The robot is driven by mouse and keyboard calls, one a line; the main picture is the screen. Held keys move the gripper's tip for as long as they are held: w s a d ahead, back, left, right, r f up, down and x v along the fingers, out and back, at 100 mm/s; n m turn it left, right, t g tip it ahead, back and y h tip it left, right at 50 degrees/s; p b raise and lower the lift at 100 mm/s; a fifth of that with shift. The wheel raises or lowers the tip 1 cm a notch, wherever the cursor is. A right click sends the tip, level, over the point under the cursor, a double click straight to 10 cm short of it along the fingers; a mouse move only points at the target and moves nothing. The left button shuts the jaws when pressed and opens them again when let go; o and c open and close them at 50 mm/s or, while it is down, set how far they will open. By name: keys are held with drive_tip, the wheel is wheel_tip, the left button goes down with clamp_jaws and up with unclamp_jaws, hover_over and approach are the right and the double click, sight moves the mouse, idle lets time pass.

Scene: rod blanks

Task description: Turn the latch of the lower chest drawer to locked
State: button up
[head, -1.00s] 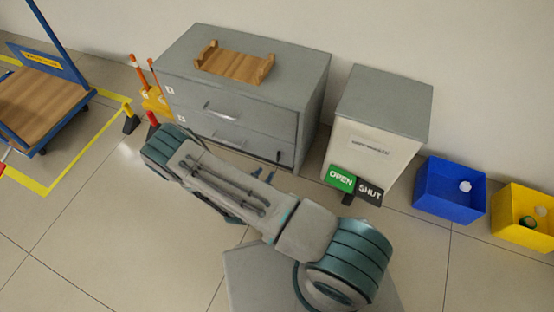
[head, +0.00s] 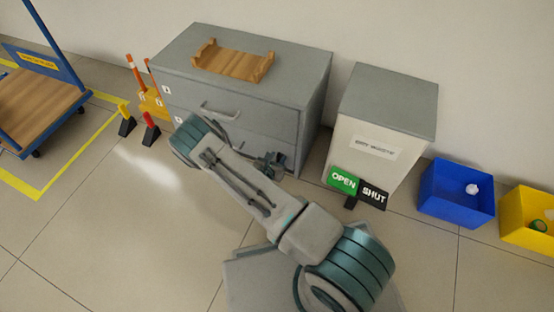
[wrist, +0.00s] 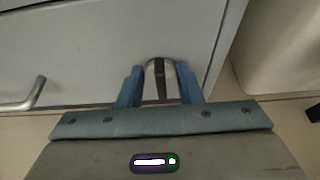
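The grey chest (head: 310,95) stands against the wall with two drawers. The lower drawer (wrist: 110,45) fills much of the wrist view, and its bar handle (wrist: 25,98) is at the left. The latch (wrist: 161,84) is a dark narrow lever on a pale round plate near the drawer's right edge; the lever looks upright. My gripper (wrist: 159,69) has its two blue fingers apart, one on each side of the latch, with gaps visible. In the head view my gripper (head: 271,163) is at the chest's lower right front and hides the latch.
A wooden tray (head: 232,64) lies on the chest. A pale cabinet (head: 345,140) stands right of it, with an OPEN/SHUT sign (head: 358,188) in front. Blue (head: 455,205) and yellow (head: 520,233) bins are farther right. A trolley (head: 40,95) is at the left.

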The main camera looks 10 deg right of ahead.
drive_tip(key=shift+c, duration=0.3)
clamp_jaws()
drive_tip(key=shift+w, duration=0.1)
drive_tip(key=shift+w+a+f+n+g+h+b, duration=0.35)
drive_tip(key=shift+n+h, duration=0.9)
drive_tip(key=shift+n, duration=1)
drive_tip(key=shift+w+a+f+n+g+h+b, duration=0.15)
drive_tip(key=shift+n+h+b, duration=0.45)
drive_tip(key=shift+n+h, duration=1.1)
drive_tip(key=shift+w+a+f+n+g+h+b, duration=0.15)
drive_tip(key=shift+f+n+h+b, duration=0.45)
drive_tip(key=shift+n, duration=2.15)
drive_tip(key=shift+r, duration=0.2)
